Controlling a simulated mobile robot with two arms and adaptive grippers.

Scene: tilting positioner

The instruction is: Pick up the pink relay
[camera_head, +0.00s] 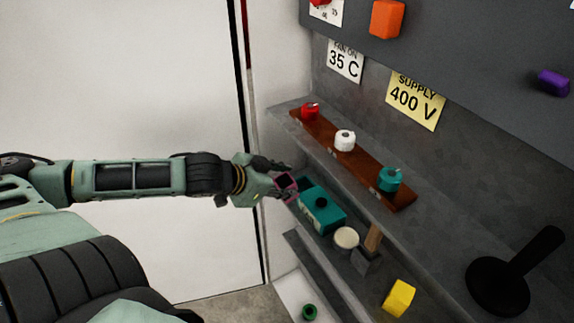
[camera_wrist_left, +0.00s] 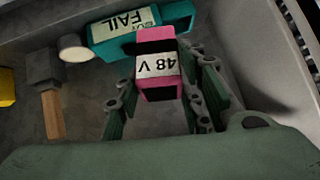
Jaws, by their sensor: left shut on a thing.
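The pink relay (camera_head: 286,184) is between the fingers of my left gripper (camera_head: 280,181) in the head view, partly covered by them. In the left wrist view the pink relay (camera_wrist_left: 157,64) has a pale label reading "48 V", upside down. My left gripper (camera_wrist_left: 158,100) is shut on it there, with a green finger on each side. The relay appears in front of a teal box, and I cannot tell whether they touch. My right gripper does not show.
The lower shelf holds the teal box (camera_head: 322,206), a round cream object (camera_head: 346,238), a hammer (camera_head: 372,240) and a yellow block (camera_head: 400,297). Above, a brown rack (camera_head: 366,169) carries red, white and teal pieces. A black lever (camera_head: 515,275) stands at right.

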